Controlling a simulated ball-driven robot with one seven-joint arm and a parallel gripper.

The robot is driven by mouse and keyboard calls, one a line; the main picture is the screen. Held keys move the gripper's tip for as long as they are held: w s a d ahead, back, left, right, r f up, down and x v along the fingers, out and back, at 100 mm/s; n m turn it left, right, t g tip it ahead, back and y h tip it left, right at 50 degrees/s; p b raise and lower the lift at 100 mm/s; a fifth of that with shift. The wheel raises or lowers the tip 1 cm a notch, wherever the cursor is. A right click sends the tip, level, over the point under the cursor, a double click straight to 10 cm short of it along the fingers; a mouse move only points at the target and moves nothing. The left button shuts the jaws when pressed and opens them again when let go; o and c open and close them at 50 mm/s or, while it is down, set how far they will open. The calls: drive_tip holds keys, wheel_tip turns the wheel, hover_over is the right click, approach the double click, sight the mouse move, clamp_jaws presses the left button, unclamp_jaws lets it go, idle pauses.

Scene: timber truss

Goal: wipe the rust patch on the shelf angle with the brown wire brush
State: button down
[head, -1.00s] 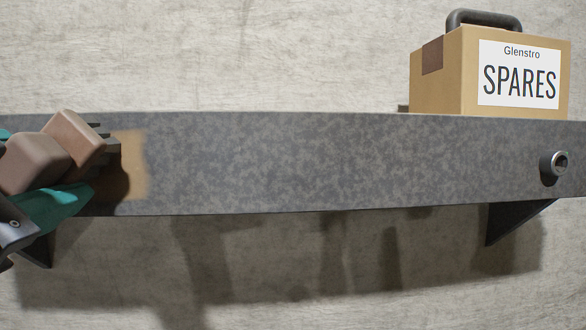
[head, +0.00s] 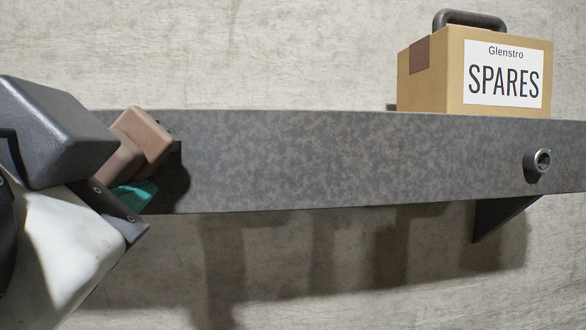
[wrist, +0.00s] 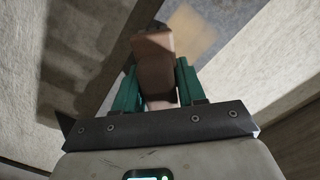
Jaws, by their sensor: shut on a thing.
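The shelf angle (head: 350,160) is a long mottled grey face running across the head view. My gripper (head: 132,196) is at its left part, its teal fingers shut on the brown wire brush (head: 146,132). In the wrist view the brush (wrist: 154,62) sits between the two fingers, its block pointing away from me. The rust patch (wrist: 198,28) shows there as a tan area on the grey face, just right of the brush's far end. In the head view the patch is hidden behind the brush and my arm. I cannot tell whether the bristles touch the face.
A cardboard box marked SPARES (head: 440,75) with a dark handle stands on the shelf at right. A bolt head (head: 538,162) sticks out of the face below it. A dark bracket (head: 495,217) supports the shelf. The face between brush and bolt is clear.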

drive_tip(key=shift+d, duration=0.4)
drive_tip(key=shift+s+a, duration=0.25)
drive_tip(key=shift+a, duration=0.6)
drive_tip(key=shift+s+a, duration=0.2)
drive_tip(key=shift+a, duration=0.65)
drive_tip(key=a, duration=0.4)
drive_tip(key=shift+w+d+r, duration=0.15)
drive_tip(key=shift+d, duration=0.95)
drive_tip(key=shift+w+d+r, duration=0.1)
drive_tip(key=shift+w+d, duration=0.1)
drive_tip(key=shift+d, duration=0.85)
drive_tip(key=shift+w+d+r, duration=0.15)
drive_tip(key=shift+d, duration=0.95)
drive_tip(key=shift+s+d, duration=0.1)
drive_tip(key=shift+d, duration=0.45)
drive_tip(key=shift+s+a, duration=0.3)
drive_tip(key=shift+a, duration=0.65)
drive_tip(key=shift+s+a, duration=0.25)
drive_tip(key=shift+a, duration=0.7)
drive_tip(key=a, duration=0.3)
drive_tip(key=shift+s+a, duration=0.25)
drive_tip(key=shift+a, duration=0.1)
